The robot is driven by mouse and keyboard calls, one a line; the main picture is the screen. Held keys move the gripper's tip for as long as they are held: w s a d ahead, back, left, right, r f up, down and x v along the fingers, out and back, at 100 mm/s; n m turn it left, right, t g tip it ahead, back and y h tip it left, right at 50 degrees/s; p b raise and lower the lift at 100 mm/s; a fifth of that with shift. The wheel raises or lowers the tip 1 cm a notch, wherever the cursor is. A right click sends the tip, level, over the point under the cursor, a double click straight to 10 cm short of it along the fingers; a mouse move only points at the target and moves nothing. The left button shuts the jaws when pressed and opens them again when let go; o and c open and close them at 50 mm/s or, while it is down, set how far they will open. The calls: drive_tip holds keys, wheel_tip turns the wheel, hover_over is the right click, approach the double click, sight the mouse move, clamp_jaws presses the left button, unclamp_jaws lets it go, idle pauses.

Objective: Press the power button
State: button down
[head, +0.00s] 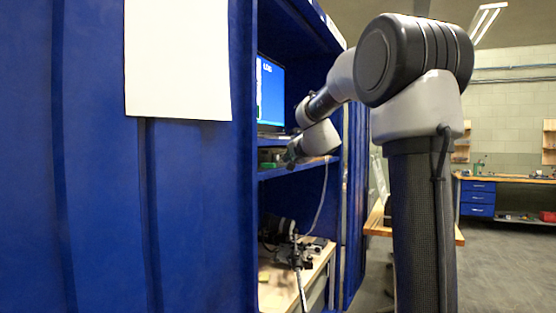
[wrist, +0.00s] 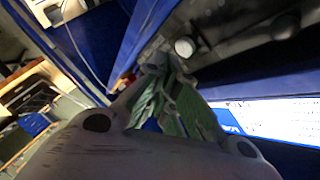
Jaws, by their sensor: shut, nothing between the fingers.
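No power button can be made out for certain. In the wrist view a small pale round piece (wrist: 185,47) sits on a dark grey device (wrist: 235,30); it may be the button. My gripper (wrist: 158,62) is shut and empty, its fingertips close to the left of the round piece in the picture. I cannot tell whether they touch anything. In the head view my gripper (head: 288,158) is at the shelf inside the blue cabinet, below the lit screen (head: 270,92). The screen also shows in the wrist view (wrist: 275,121).
The blue cabinet wall (head: 60,160) with a white sheet (head: 178,58) fills the left. A green object (head: 267,156) is on the shelf beside my gripper. Equipment (head: 283,232) stands on a lower wooden surface. A workbench (head: 505,179) is far right, with open floor before it.

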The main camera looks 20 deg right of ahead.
drive_tip(key=shift+s, duration=0.1)
drive_tip(key=shift+s+d, duration=0.8)
drive_tip(key=shift+s, duration=0.15)
drive_tip(key=shift+s+d, duration=0.75)
drive_tip(key=shift+s, duration=0.2)
